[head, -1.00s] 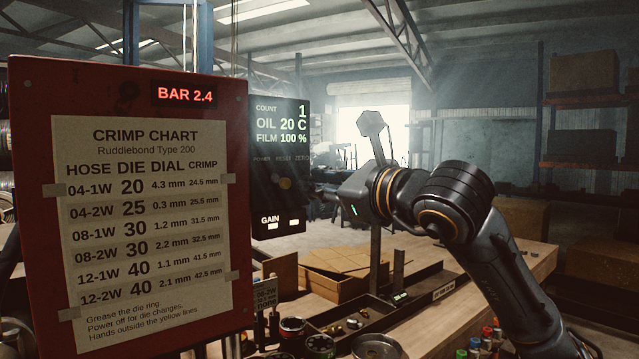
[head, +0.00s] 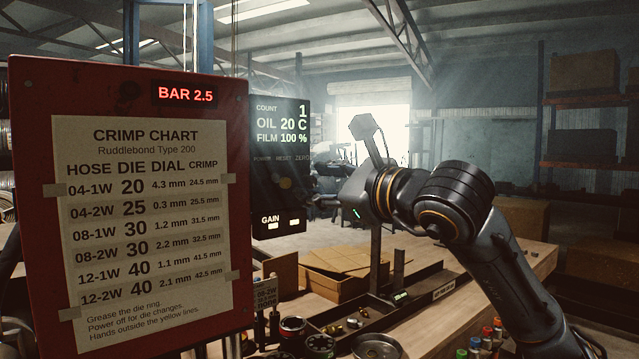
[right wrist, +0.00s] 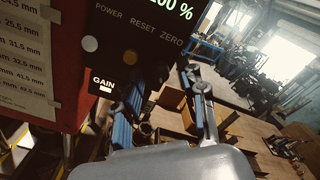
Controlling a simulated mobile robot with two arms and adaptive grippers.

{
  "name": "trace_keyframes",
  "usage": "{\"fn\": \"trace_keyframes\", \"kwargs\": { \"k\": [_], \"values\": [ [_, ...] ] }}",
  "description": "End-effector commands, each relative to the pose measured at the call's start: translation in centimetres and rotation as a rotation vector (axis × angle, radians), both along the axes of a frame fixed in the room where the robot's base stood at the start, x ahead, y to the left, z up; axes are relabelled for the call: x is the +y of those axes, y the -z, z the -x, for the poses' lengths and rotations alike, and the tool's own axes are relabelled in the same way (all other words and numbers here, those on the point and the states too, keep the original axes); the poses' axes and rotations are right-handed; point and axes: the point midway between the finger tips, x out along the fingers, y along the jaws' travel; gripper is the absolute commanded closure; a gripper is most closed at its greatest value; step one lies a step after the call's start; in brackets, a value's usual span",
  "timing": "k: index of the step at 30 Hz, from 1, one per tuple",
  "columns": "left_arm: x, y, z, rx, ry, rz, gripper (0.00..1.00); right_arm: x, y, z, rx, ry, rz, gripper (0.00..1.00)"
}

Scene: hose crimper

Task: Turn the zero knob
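The dark control panel (head: 278,190) stands right of the red chart board. Its POWER, RESET and ZERO labels show, with ZERO at the right end. In the right wrist view the panel (right wrist: 150,12) is at the upper left, with a pale round knob under POWER and a dim brown one under RESET. The zero knob itself is too dark to make out below its label. My left gripper is not in view.
The red board (head: 243,180) with the crimp chart stands close at left and reads BAR 2.5. Below lies a wooden bench (head: 420,325) with open cardboard boxes (head: 335,275), a dark parts tray and round dies.

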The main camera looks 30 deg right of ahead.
Motion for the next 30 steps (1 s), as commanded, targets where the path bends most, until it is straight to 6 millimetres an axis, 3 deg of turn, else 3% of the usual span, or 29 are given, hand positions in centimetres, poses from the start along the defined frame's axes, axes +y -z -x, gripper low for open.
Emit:
{"fn": "trace_keyframes", "kwargs": {
  "k": [11,14,23,30],
  "values": [
    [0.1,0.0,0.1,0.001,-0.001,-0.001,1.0,-0.1,0.0,0.7,-0.001,0.002,0.001,0.57],
    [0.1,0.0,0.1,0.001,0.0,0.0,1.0,-0.3,0.0,2.2,-0.002,0.002,0.002,0.57],
    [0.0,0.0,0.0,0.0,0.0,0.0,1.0,-0.8,0.1,9.1,0.001,0.006,0.005,0.57],
    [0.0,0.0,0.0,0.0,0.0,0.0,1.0,-1.1,0.1,11.1,0.003,0.003,-0.003,0.57]
  ]
}}
